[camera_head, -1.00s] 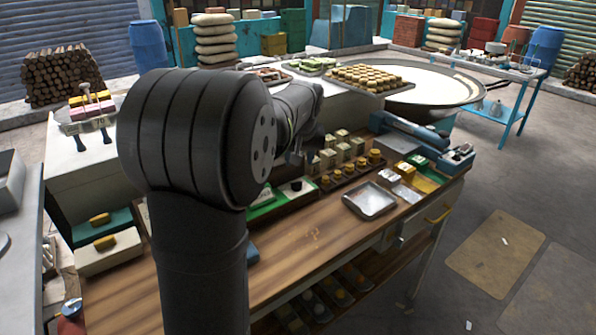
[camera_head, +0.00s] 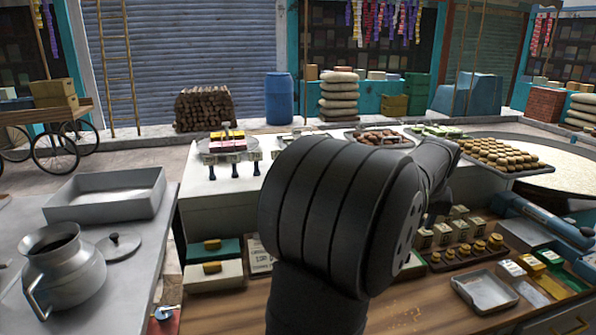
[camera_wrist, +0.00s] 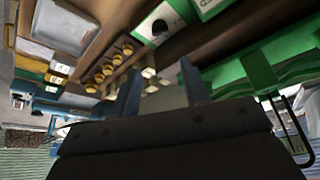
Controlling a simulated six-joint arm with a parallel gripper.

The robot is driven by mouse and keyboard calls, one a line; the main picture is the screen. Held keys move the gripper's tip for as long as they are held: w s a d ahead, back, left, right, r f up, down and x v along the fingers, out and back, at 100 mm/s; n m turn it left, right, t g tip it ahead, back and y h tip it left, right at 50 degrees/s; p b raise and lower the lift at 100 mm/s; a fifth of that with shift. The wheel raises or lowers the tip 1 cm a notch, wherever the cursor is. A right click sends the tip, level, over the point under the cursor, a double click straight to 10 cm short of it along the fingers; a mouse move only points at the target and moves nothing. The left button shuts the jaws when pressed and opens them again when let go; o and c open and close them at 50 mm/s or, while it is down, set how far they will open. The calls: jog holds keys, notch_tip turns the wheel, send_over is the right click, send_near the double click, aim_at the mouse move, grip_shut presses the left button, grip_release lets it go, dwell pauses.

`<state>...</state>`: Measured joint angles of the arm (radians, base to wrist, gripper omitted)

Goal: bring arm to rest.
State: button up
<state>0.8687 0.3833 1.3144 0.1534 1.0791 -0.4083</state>
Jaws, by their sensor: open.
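My arm (camera_head: 335,215) rises dark grey in the middle of the head view and bends away to the right over the counter. Its far end is partly hidden behind its own thick joint, so the fingers do not show clearly there. In the wrist view my gripper (camera_wrist: 160,90) shows two dark fingers standing apart with nothing between them. The gripper is open and empty. Beyond the fingers the wrist view shows a wooden counter with yellow-topped pieces (camera_wrist: 108,70) and a metal tray (camera_wrist: 68,28), seen at a tilt.
In the head view a small metal tray (camera_head: 484,291) and a row of weights (camera_head: 466,252) lie on the wooden counter at right. A milk jug (camera_head: 66,275) and a rectangular pan (camera_head: 108,196) stand on the left table. A sweets tray (camera_head: 505,155) is behind right.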

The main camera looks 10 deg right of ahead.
jog(key=x, duration=1.5)
jog(key=shift+f, duration=0.35)
jog(key=v, duration=1.7)
jog(key=x, duration=1.7)
jog(key=shift+w, duration=0.1)
jog(key=shift+m+h, duration=0.3)
jog(key=shift+m, duration=0.3)
jog(key=shift+w+a+m+g+h, duration=0.2)
jog(key=shift+m+g, duration=0.25)
jog(key=shift+m, duration=0.75)
jog(key=shift+a+m+g+h, duration=0.1)
jog(key=shift+m+g+h, duration=0.3)
jog(key=shift+m, duration=0.8)
jog(key=m, duration=0.2)
jog(key=m+g, duration=0.1)
jog(key=m, duration=0.1)
jog(key=m+g, duration=0.1)
jog(key=m, duration=0.1)
jog(key=shift+w+h, duration=0.3)
jog(key=shift+w, duration=0.05)
jog(key=shift+v, duration=1.65)
